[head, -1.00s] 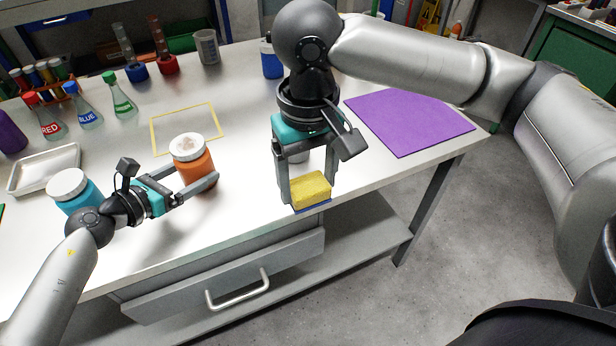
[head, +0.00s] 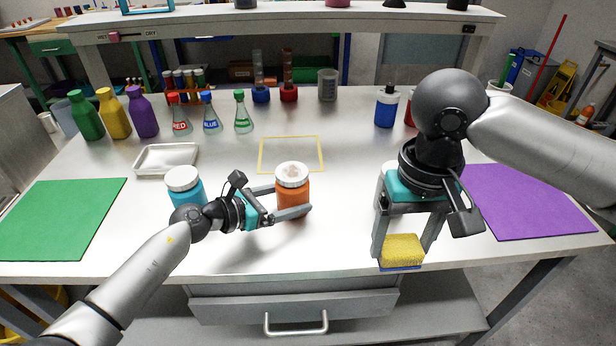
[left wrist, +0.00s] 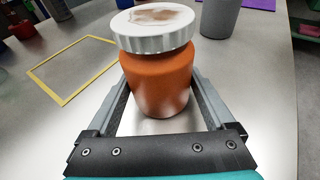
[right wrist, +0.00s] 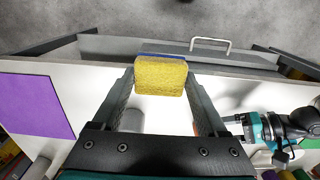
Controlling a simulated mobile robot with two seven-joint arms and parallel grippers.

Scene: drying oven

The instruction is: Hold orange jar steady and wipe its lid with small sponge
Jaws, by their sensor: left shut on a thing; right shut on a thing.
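The orange jar (head: 293,196) stands upright on the table, with a white lid (head: 292,174) that carries a brownish smudge, clear in the left wrist view (left wrist: 155,17). My left gripper (head: 290,202) is shut around the jar's body from the left; the jar also shows in the left wrist view (left wrist: 158,82). My right gripper (head: 402,248) points down and is shut on the small yellow sponge (head: 402,249), which has a blue underside. The sponge is right of the jar, apart from it, near the table's front edge. It also shows in the right wrist view (right wrist: 160,76).
A blue jar (head: 184,186) stands beside my left wrist. A yellow outlined square (head: 262,155) is behind the orange jar. A purple mat (head: 540,205) lies right, a green mat (head: 60,215) left. Flasks and bottles line the back. A drawer (head: 294,306) is below the front edge.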

